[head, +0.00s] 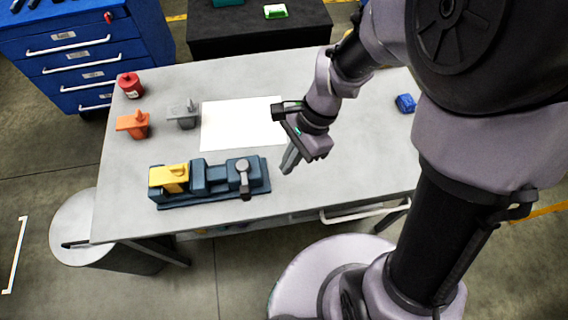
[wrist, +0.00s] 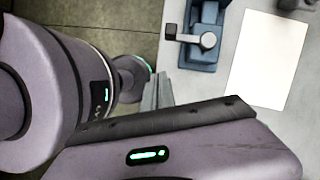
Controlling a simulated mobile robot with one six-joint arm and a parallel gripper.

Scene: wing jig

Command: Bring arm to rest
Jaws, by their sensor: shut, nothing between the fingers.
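My gripper (head: 289,160) is shut and empty. It hangs above the grey table (head: 330,185), to the right of the dark blue jig (head: 213,183), and does not touch it. My arm reaches in from the right in the head view. In the wrist view the closed fingers (wrist: 158,90) show near the middle, with the jig (wrist: 201,50) and its grey-headed clamp lever above and to the right. A yellow block (head: 168,179) sits in the left end of the jig.
A white sheet (head: 235,125) lies mid-table. A small blue object (head: 405,103) lies at the right. A blue drawer cabinet (head: 75,60) stands behind.

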